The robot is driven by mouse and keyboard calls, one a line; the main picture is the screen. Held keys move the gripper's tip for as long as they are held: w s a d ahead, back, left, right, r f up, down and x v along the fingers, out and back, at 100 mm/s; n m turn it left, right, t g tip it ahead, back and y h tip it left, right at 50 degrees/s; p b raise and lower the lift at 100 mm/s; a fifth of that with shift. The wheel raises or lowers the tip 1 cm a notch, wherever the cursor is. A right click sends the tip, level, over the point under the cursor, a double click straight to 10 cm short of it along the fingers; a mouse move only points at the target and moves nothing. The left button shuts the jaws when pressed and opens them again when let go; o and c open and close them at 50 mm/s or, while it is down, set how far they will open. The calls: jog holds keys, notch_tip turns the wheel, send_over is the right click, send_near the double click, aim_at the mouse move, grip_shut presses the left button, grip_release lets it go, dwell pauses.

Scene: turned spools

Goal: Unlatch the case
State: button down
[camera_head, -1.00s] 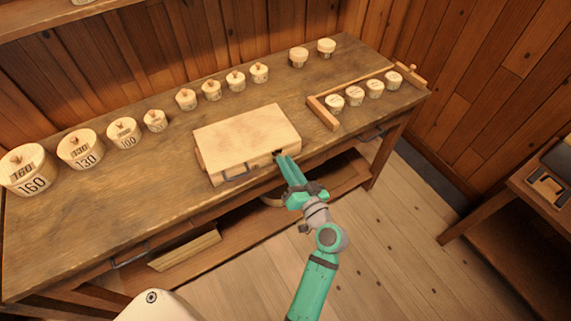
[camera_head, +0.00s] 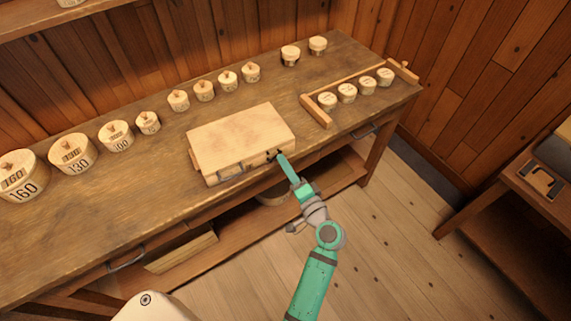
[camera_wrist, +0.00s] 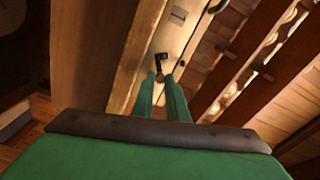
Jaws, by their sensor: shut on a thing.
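The wooden case (camera_head: 240,138) lies flat and closed near the front edge of the workbench, with a dark handle (camera_head: 231,172) on its front face. A small dark latch (camera_wrist: 161,58) shows on the case front in the wrist view, right at my fingertips. My gripper (camera_head: 282,156) reaches the right part of the case front. In the wrist view its two green fingers (camera_wrist: 160,78) come close together at the latch and are shut on it. The fingertips hide part of the latch, and how far it is turned cannot be told.
The workbench (camera_head: 80,235) carries a row of numbered round wooden boxes (camera_head: 72,153) along the back. A wooden rack (camera_head: 318,112) with several small round pieces stands right of the case. A side table (camera_head: 535,180) is at the far right.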

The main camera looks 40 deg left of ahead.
jog(key=shift+d, duration=0.1)
jog(key=shift+s+f, duration=0.1)
jog(key=shift+s, duration=0.05)
dwell(0.3)
jog(key=c, duration=1.7)
grip_release()
jog(key=shift+c, duration=0.2)
jog(key=v, duration=1)
jog(key=shift+d, duration=0.3)
jog(key=shift+d, duration=0.1)
